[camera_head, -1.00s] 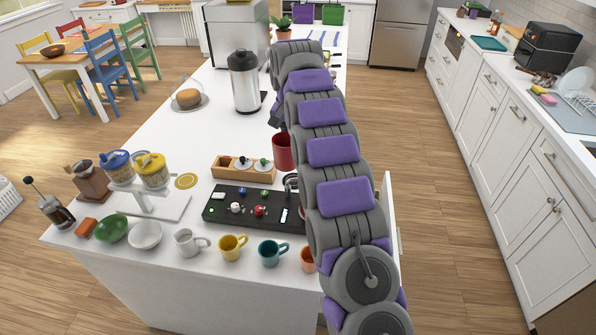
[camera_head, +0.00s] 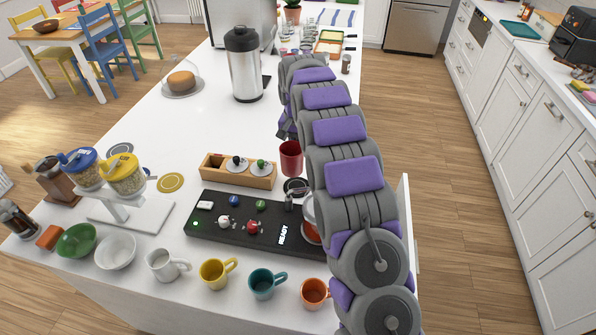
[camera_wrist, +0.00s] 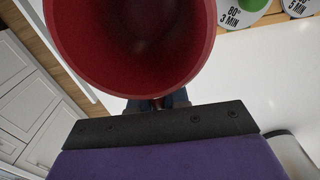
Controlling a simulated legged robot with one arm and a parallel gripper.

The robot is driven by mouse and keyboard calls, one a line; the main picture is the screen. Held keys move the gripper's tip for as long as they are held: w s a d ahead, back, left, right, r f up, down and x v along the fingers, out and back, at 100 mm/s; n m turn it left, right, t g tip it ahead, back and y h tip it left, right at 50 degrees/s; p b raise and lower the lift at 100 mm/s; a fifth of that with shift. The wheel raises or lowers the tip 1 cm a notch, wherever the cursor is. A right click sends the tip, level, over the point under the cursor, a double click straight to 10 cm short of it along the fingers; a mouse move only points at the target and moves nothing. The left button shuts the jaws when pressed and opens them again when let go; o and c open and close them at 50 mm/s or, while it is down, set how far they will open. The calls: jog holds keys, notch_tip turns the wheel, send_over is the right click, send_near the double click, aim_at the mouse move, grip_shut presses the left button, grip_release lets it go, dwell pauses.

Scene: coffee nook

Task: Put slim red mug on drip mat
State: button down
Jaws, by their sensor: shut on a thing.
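The slim red mug (camera_head: 291,158) is upright above the white counter, to the right of the wooden box. My gripper (camera_head: 287,132) is shut on it from its far side, largely hidden by my arm. In the wrist view the mug (camera_wrist: 130,75) fills the upper left, its open mouth showing an empty-looking inside. My gripper's fingers (camera_wrist: 157,103) meet at the mug's near side. A dark round mat (camera_head: 295,187) lies just below the mug in the picture, partly hidden by my arm; I take it as the drip mat. Whether the mug touches anything beneath cannot be told.
The wooden box (camera_head: 237,172) with round timers stands left of the mug. A black panel (camera_head: 240,222) with knobs lies nearer. Several cups, including an orange mug (camera_head: 315,293), line the front edge. A steel flask (camera_head: 243,65) stands farther back. The counter's middle left is clear.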

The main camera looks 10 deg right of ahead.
jog(key=f, duration=0.2)
jog(key=d+f+b, duration=0.1)
jog(key=f, duration=0.1)
jog(key=d+f, duration=0.1)
jog(key=f, duration=0.2)
jog(key=shift+d+b, duration=0.2)
jog(key=shift+b, duration=0.1)
jog(key=shift+a+f, duration=0.2)
jog(key=shift+f, duration=0.1)
jog(key=shift+a+r, duration=0.1)
jog(key=shift+a, duration=0.5)
jog(key=c, duration=1.3)
grip_release()
jog(key=shift+a, duration=0.2)
jog(key=shift+o, duration=0.8)
jog(key=shift+d, duration=0.2)
jog(key=shift+o, duration=0.2)
jog(key=shift+d, duration=0.55)
